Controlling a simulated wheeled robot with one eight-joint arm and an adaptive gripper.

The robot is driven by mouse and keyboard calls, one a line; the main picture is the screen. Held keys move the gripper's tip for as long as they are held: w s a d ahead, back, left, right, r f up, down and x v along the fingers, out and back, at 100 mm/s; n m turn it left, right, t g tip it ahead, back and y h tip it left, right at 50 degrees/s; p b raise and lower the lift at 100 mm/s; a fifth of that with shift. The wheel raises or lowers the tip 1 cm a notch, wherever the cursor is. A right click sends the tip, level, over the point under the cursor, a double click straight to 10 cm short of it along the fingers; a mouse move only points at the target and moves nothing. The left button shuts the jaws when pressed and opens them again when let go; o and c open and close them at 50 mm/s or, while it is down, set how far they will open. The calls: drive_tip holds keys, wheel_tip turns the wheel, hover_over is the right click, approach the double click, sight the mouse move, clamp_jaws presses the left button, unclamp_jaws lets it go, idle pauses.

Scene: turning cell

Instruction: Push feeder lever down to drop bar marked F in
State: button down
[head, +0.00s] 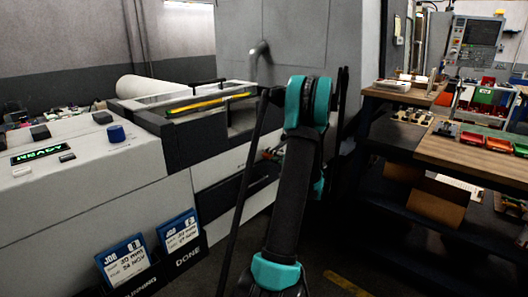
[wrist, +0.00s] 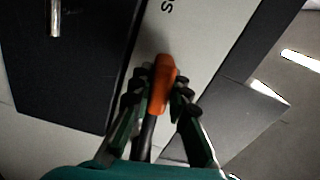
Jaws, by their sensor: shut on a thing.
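In the wrist view my gripper (wrist: 158,88) is closed around the feeder lever's orange knob (wrist: 163,80). A dark rod runs below the knob between the fingers. In the head view my own arm hides most of the gripper, and only a bit of orange shows beside it. The bar feeder (head: 190,130) stands at the left with its top trough open. A yellow bar (head: 207,103) lies along the trough; I cannot read any mark on it.
The feeder's control top carries a lit green display (head: 40,155) and a blue knob (head: 115,133). Two job cards (head: 123,262) stand in a dark holder on its front. A wooden bench (head: 470,150) with coloured trays is at the right. Dark floor lies between.

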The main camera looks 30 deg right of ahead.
drive_tip(key=shift+d+f+n, duration=0.1)
drive_tip(key=shift+f+n, duration=0.4)
drive_tip(key=shift+f, duration=0.15)
